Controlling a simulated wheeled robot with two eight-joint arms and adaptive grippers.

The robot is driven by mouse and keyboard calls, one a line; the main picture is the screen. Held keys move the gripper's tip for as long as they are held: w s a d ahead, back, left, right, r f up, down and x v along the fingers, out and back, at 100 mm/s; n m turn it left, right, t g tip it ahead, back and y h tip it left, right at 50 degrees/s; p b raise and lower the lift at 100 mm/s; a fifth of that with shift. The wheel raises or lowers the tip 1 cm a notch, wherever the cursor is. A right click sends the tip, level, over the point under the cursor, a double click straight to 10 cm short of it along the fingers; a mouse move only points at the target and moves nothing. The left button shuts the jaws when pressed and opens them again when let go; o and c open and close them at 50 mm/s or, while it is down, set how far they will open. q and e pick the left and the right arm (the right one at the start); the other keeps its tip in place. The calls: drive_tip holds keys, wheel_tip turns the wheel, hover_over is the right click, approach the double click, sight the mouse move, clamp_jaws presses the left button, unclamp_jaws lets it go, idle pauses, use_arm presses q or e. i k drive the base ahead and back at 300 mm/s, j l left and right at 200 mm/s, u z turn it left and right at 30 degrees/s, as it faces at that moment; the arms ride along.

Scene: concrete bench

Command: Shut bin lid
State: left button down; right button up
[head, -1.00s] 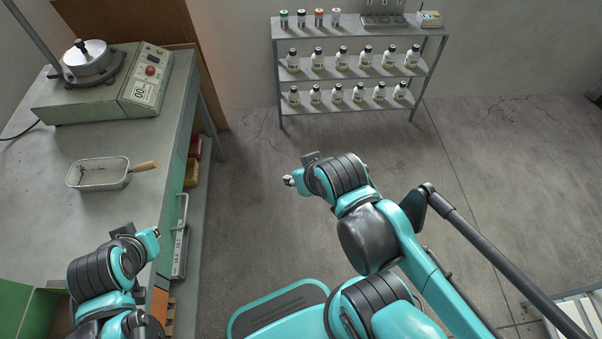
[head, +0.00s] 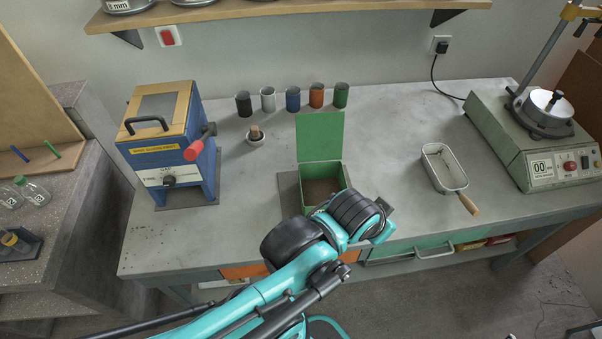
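The green bin (head: 341,178) stands on the bench, open at the top with a brown inside. Its green lid (head: 320,137) stands upright at the bin's back edge. My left gripper (head: 386,222) is in front and to the right of the bin in the picture, and its wrist covers the bin's lower front corner. I cannot tell whether it touches the bin. Its fingers are small and turned partly away, so their opening is unclear. My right gripper is out of view.
Several coloured cups (head: 292,98) line the back of the bench (head: 240,225). Bare bench lies between.

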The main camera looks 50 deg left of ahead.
sight(319, 135)
drive_tip(key=u, duration=1.55)
